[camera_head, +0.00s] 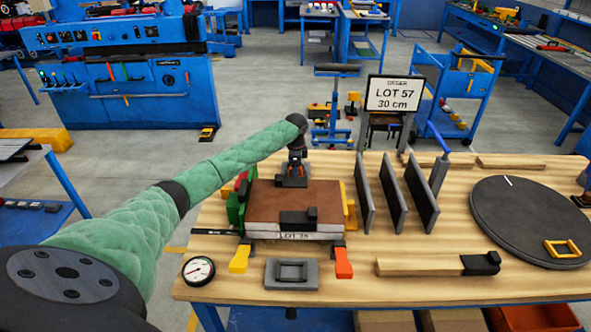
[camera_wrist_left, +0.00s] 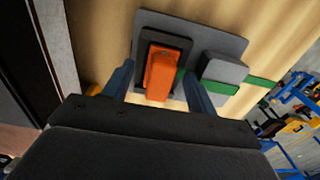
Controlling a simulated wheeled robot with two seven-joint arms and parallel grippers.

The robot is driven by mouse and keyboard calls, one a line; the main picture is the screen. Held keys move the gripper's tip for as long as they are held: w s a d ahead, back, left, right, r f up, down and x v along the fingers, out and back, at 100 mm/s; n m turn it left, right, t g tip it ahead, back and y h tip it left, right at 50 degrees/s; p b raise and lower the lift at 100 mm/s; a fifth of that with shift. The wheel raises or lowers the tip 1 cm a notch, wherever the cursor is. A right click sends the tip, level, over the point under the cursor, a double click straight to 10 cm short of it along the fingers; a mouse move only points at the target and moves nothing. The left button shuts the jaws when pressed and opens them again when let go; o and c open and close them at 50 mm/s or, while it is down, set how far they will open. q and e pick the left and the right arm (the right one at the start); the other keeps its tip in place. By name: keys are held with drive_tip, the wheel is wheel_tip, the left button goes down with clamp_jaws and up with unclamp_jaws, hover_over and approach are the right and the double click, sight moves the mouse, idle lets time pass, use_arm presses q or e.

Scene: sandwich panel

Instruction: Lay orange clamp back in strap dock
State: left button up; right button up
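The orange clamp (camera_wrist_left: 160,73) stands in a black frame on a grey plate, the dock (camera_wrist_left: 222,46), in the left wrist view. In the head view, my left gripper (camera_head: 294,168) reaches down behind the panel stack (camera_head: 290,200), and the clamp there is mostly hidden. The gripper's two blue fingers (camera_wrist_left: 158,85) are spread, one on each side of the clamp. A gap shows beside the clamp, though contact at the tips is hard to judge. My right gripper is not in view.
A similar grey plate with a frame (camera_head: 292,273) lies in front of the stack, between a yellow handle (camera_head: 239,259) and an orange-red handle (camera_head: 343,263). A round gauge (camera_head: 198,270) is at left. Upright dark plates (camera_head: 393,190) and a dark disc (camera_head: 530,220) stand right.

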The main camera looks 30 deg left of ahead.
use_arm(q)
drive_tip(key=shift+r, duration=0.3)
wheel_tip(320, 180, up, 5)
drive_tip(key=b, duration=0.2)
drive_tip(key=shift+r+b, duration=0.15)
drive_tip(key=shift+b, duration=0.2)
drive_tip(key=shift+r, duration=0.95)
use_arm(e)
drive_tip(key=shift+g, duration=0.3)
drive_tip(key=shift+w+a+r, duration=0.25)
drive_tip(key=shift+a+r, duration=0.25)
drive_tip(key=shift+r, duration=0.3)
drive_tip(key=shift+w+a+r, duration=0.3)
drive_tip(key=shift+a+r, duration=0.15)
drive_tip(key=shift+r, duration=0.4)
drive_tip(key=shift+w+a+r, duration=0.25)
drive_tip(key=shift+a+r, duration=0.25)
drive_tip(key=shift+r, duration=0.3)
